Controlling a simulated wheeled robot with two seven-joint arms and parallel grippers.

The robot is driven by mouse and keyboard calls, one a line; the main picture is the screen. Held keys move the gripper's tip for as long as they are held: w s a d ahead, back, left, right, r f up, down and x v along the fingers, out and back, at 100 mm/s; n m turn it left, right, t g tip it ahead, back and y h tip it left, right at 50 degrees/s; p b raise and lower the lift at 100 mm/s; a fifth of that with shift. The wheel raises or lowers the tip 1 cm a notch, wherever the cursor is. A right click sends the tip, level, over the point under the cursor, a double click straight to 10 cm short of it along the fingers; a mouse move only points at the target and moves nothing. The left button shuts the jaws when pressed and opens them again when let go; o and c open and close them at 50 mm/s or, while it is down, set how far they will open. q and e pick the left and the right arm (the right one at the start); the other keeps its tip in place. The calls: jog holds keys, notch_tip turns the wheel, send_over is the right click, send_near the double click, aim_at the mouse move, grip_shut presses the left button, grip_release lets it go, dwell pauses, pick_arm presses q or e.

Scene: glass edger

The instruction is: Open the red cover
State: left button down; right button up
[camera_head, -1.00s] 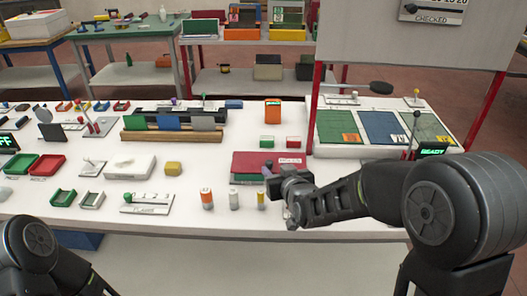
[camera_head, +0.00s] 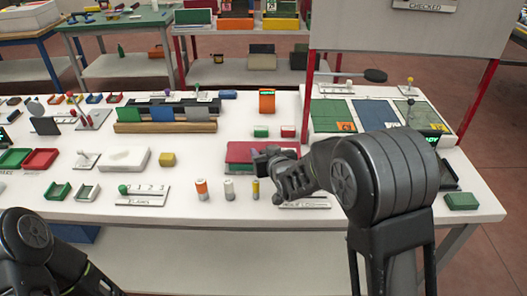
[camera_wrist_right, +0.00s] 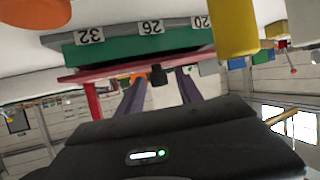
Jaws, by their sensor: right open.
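The red cover (camera_head: 240,150) is the flat red top of a low box near the middle of the table. In the right wrist view, which shows the scene upside down, it is a thin red slab (camera_wrist_right: 95,75) against a green body (camera_wrist_right: 150,47) with tags reading 32, 26 and 20. The cover looks closed. My right gripper (camera_head: 262,160) is open at the box's front, overlapping it in the head view. Its fingers (camera_wrist_right: 158,92) point at the red edge; I cannot tell if they touch. My left arm shows at the lower left, but its gripper is out of view.
Orange, white and yellow cylinders (camera_head: 228,189) stand just left of my right gripper. Small green and red boxes (camera_head: 287,132) lie behind the cover. A rack with green and blue panels (camera_head: 375,118) and a red post (camera_head: 310,75) stand to the right.

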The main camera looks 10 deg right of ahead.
jog(key=shift+w+f, duration=0.2)
jog(key=shift+w, duration=0.2)
jog(key=shift+c, duration=0.5)
grip_shut()
dwell(0.7)
